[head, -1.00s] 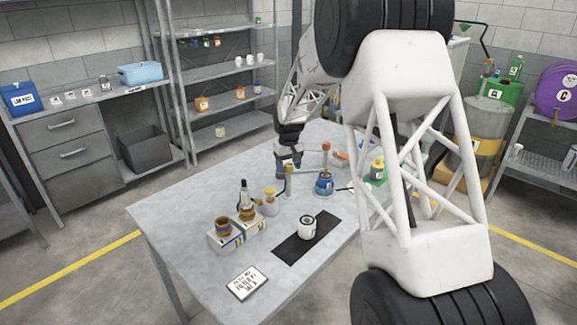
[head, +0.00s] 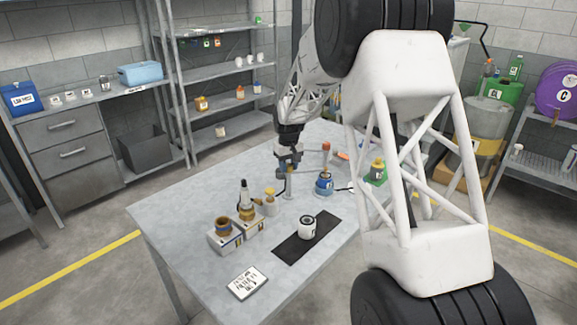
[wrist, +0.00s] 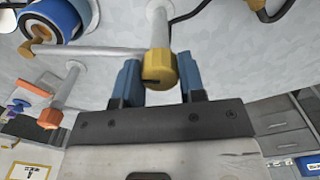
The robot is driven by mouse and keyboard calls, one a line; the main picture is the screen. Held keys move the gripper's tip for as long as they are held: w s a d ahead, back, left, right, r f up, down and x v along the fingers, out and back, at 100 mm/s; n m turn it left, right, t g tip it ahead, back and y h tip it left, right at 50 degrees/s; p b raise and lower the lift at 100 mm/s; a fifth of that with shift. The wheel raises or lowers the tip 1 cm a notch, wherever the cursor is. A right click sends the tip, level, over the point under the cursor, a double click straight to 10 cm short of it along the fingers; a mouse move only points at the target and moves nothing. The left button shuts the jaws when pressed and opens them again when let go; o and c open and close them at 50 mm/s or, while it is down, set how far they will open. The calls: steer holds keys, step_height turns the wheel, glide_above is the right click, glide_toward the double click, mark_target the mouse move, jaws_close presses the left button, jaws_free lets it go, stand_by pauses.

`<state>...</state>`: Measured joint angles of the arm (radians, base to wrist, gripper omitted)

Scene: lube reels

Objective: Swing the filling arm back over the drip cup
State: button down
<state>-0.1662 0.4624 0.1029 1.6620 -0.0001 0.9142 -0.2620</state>
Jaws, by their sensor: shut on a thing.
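My gripper (wrist: 160,84) is shut on a yellow knob (wrist: 161,70) at the top of an upright pale post; its blue fingers lie on either side. The gripper also shows over the table in the head view (head: 288,160), where it covers the knob. A pale rod (wrist: 95,50) runs left from the post in the wrist view. A blue round can (head: 324,184) stands to the right of the post. It is cut off in the wrist view (wrist: 60,22). A red-brown knob (head: 326,147) tops another rod. I cannot tell which vessel is the drip cup.
A white canister (head: 307,227) stands on a black mat (head: 290,249). Boxes with brown-topped jars (head: 224,230) and a yellow-topped bottle (head: 270,196) stand to the left. A sign (head: 247,283) lies near the front. A green item (head: 376,172) is at the right.

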steer(key=shift+n, duration=0.3)
steer(key=n, duration=1.7)
steer(key=shift+n, duration=0.3)
steer(key=c, duration=0.7)
jaws_free()
steer(key=shift+r, duration=0.1)
